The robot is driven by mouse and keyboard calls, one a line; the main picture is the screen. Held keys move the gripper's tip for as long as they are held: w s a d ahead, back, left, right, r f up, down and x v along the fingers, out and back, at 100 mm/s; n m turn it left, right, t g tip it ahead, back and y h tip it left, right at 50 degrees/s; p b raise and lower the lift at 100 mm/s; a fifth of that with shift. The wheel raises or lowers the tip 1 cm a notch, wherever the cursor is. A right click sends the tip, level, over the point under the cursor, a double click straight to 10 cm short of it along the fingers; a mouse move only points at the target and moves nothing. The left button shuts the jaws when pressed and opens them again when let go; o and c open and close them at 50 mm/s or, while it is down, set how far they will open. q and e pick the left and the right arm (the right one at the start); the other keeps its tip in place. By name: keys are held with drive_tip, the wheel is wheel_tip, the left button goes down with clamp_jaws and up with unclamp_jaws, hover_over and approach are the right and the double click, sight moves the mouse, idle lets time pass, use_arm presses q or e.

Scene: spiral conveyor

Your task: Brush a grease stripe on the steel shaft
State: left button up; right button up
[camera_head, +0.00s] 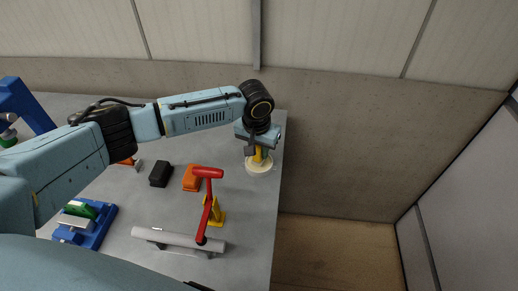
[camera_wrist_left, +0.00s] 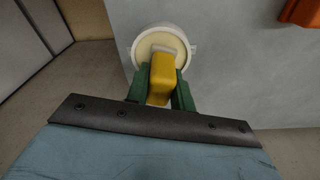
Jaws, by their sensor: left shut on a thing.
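The steel shaft (camera_head: 180,240) lies on a support near the front of the table. My left gripper (camera_head: 258,150) is shut on a yellow-handled brush (camera_wrist_left: 163,78), which points down. The brush tip is over or in a white tub (camera_head: 259,166) of pale grease near the table's right edge. In the left wrist view the tub (camera_wrist_left: 137,50) shows around the brush tip, and the green fingers (camera_wrist_left: 162,95) grip both sides of the handle. How deep the bristles reach is hard to tell. My right gripper is out of view.
A red T-handled tool (camera_head: 209,195) rises by a yellow stand (camera_head: 215,214), just behind the shaft. Orange (camera_head: 192,178) and black (camera_head: 160,174) blocks lie on the table (camera_head: 250,225). A blue fixture (camera_head: 87,224) stands at the left. Beyond the right edge is floor.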

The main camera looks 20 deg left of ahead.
use_arm(q)
drive_tip(key=shift+f, duration=0.55)
idle(0.7)
drive_tip(key=shift+s+f+p, duration=0.2)
drive_tip(key=shift+f+p, duration=0.05)
drive_tip(key=shift+p, duration=0.05)
idle(2.0)
drive_tip(key=r+p, duration=0.3)
drive_tip(key=p, duration=0.1)
drive_tip(key=r+p, duration=0.4)
drive_tip(key=shift+w+r+p, duration=0.2)
drive_tip(key=shift+r+p, duration=0.05)
drive_tip(key=shift+p, duration=0.05)
idle(0.4)
idle(0.5)
